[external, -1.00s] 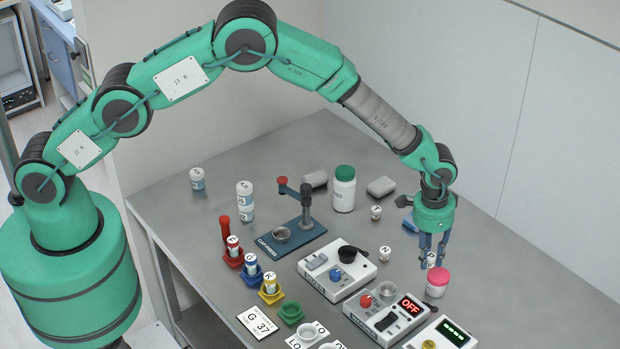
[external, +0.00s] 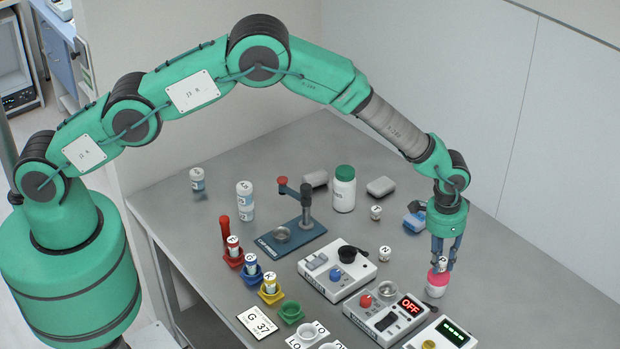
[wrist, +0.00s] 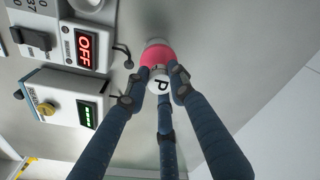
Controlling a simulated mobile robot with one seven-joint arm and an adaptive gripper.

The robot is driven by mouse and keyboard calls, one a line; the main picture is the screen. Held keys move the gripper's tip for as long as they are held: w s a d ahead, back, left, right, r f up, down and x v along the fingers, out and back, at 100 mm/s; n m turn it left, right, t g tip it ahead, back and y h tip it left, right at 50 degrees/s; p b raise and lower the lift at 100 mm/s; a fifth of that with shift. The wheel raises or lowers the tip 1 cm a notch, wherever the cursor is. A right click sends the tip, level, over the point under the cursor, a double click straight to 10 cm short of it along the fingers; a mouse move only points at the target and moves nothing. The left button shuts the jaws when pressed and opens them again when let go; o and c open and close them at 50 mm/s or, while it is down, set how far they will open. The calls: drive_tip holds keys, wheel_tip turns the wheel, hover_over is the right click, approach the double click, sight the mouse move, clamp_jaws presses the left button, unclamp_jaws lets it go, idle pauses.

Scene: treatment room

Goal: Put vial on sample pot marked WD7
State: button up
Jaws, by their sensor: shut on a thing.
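A small white vial (external: 441,264) with the letter P on its cap is held between the fingers of my gripper (external: 441,262). In the wrist view the vial (wrist: 161,84) sits between the fingertips (wrist: 158,88), cap facing the camera. A white pot with a pink lid (external: 437,282) is directly below the vial; its lid (wrist: 158,54) also shows in the wrist view. I cannot tell whether the vial touches the lid. No WD7 marking is readable on this pot. A white bottle with a green lid (external: 344,190) stands farther back, its label too small to read.
Devices stand in front of the pot, including one reading OFF (external: 386,316) and one with a green display (external: 440,335). Small vials N (external: 384,254) and another (external: 376,212) stand to the left. A blue item (external: 414,222) lies behind. Table to the right is clear.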

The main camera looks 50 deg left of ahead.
drive_tip(key=shift+f, duration=0.95)
drive_tip(key=shift+f, duration=0.15)
drive_tip(key=o, duration=0.9)
drive_tip(key=shift+o, duration=0.2)
wheel_tip(320, 180, up, 12)
drive_tip(key=shift+s+a, duration=0.35)
drive_tip(key=shift+r, duration=0.2)
